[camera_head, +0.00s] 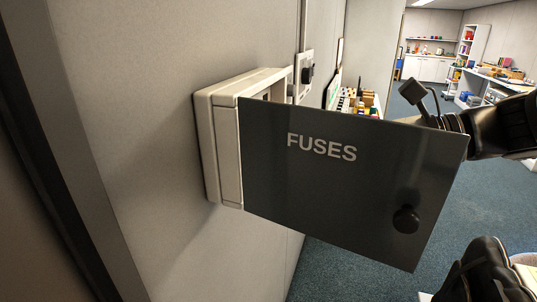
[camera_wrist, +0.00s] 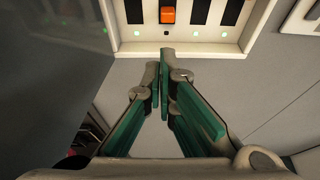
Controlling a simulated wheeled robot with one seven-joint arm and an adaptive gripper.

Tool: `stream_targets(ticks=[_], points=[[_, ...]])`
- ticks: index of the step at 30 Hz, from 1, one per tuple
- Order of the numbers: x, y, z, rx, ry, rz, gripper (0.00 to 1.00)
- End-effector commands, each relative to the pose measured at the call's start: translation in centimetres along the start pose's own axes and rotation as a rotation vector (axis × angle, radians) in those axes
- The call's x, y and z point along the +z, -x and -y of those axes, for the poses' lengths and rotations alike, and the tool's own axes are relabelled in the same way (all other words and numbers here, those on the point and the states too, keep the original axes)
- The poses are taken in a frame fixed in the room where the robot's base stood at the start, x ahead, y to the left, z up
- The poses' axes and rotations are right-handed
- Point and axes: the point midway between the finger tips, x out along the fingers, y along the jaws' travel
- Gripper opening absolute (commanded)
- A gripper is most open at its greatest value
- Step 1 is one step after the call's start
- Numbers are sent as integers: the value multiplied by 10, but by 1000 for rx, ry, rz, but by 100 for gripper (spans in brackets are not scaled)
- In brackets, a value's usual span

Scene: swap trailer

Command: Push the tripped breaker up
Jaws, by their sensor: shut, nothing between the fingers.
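The fuse box (camera_head: 215,150) is on the wall in the head view, with its dark door (camera_head: 330,195), marked FUSES, swung open. The door hides the breakers there. In the wrist view, the lower part of the box (camera_wrist: 225,42) shows a row of black switch slots and one orange breaker (camera_wrist: 168,13). Green lights show under the black slots; the spot under the orange breaker looks dark. My gripper (camera_wrist: 166,52) is shut and empty, its tips just below the orange breaker in the picture, at the box's lower edge. Contact cannot be told. The door hides my gripper in the head view.
The open door stands between the head camera and my gripper; it shows at the left of the wrist view (camera_wrist: 50,60). Its black knob (camera_head: 406,220) faces the head camera. A wall switch (camera_head: 307,73) is beyond the box. Carpeted floor (camera_head: 350,270) lies below.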

Motion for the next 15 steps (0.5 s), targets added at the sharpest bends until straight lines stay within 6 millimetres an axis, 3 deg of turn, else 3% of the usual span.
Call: stream_targets(ticks=[5, 15], points=[[0, -12, 0, 3, 0, 1, 0], [0, -69, -1, 5, 0, -1, 0]])
